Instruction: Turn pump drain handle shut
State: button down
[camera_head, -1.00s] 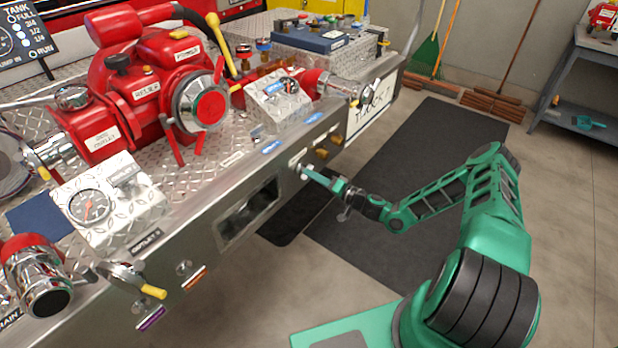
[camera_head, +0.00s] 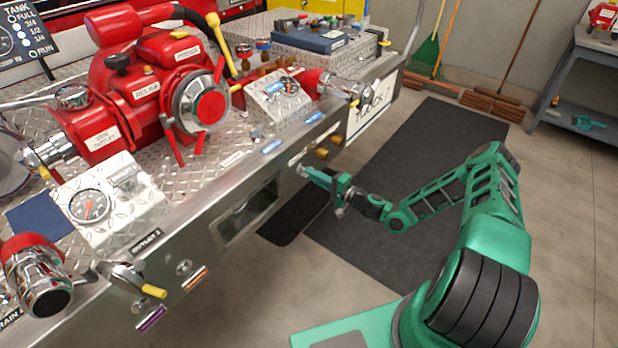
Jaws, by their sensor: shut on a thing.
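My gripper (camera_head: 314,174) reaches in from the right to the front face of the silver bumper (camera_head: 222,191). It is shut on a small metal handle (camera_head: 303,169) on that face, which I take to be the pump drain handle. The fingers cover most of the handle, so its exact angle cannot be told. A small pale label sits on the bumper just above it. The red pump (camera_head: 150,90) stands on the diamond-plate deck behind.
A dark opening (camera_head: 248,212) lies to the left. A yellow-tipped lever (camera_head: 153,291) sticks out at the lower left. The floor around my arm is clear, with a dark mat (camera_head: 420,190).

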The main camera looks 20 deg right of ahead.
jog(key=shift+w+d+f, duration=0.1)
jog(key=c, duration=1.8)
grip_release()
jog(key=shift+c, duration=0.2)
jog(key=v, duration=1)
jog(key=shift+s+d, duration=0.2)
jog(key=shift+s, duration=0.1)
